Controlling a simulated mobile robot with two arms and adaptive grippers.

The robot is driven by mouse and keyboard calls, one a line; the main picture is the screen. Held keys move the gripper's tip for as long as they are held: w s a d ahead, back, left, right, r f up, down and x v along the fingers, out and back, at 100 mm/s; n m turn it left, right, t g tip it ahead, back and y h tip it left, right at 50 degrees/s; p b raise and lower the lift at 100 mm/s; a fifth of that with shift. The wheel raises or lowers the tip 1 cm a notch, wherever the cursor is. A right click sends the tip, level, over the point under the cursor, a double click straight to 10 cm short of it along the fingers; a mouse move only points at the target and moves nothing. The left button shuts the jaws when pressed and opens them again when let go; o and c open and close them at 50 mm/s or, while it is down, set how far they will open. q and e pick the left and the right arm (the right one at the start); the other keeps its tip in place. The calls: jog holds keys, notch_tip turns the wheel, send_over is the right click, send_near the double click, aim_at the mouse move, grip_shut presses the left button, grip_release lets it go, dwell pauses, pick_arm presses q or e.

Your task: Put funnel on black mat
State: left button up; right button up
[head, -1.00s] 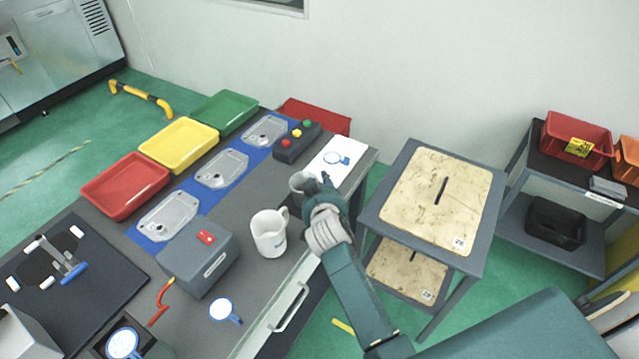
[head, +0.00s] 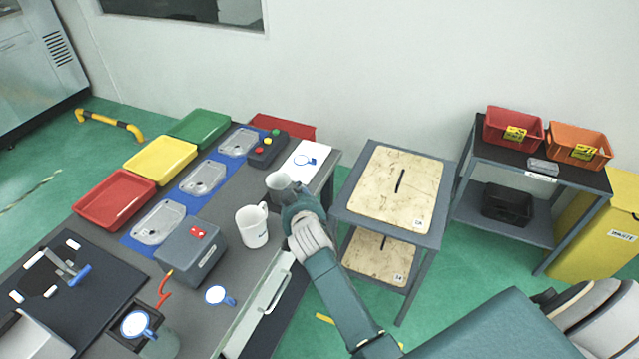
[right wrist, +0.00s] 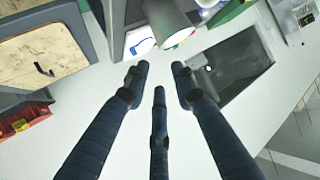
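A grey metal cup-shaped piece, which looks like the funnel (head: 277,182), stands near the right edge of the grey bench, partly hidden by my right gripper (head: 290,192). In the right wrist view the same grey piece (right wrist: 171,20) lies beyond the fingertips. My right gripper's (right wrist: 160,72) fingers are spread, with nothing between them. The black mat (head: 112,262) lies at the left end of the bench, with a blue-handled tool and small white pieces on it. My left gripper is not in view.
A white mug (head: 252,228) stands close to the funnel. A grey box with a red switch (head: 195,255) stands between it and the mat. Red (head: 112,200), yellow (head: 160,160) and green trays (head: 200,128) line the far side. A two-shelf trolley (head: 395,190) stands at the right.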

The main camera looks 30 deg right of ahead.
jog(key=s+a+r+n+t+y, duration=0.2)
jog(key=s+a+r+n+y, duration=0.1)
jog(key=s+a, duration=0.15)
jog(key=s+a+f+n+g, duration=0.1)
jog(key=s+f+g, duration=0.1)
jog(key=s+f, duration=0.75)
jog(key=s+f+n+g+y, duration=0.1)
jog(key=s+f+g, duration=0.3)
jog(key=f, duration=1)
jog(key=s+a+f+n+g, duration=0.1)
jog(key=s+f, duration=0.7)
jog(key=f, duration=0.4)
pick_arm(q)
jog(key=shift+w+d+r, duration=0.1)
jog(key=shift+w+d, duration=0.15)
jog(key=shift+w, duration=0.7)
pick_arm(e)
jog(key=s+d+f+g, duration=0.1)
jog(key=s+f, duration=0.4)
jog(key=s, duration=0.5)
jog(key=s+d+f+g, duration=0.2)
jog(key=s+f, duration=0.3)
jog(key=s, duration=0.6)
jog(key=s+d+f+g, duration=0.2)
jog(key=s+f, duration=0.3)
jog(key=s, duration=0.6)
jog(key=shift+d+f+g, duration=0.15)
jog(key=shift+d+g, duration=0.05)
jog(key=shift+g, duration=0.5)
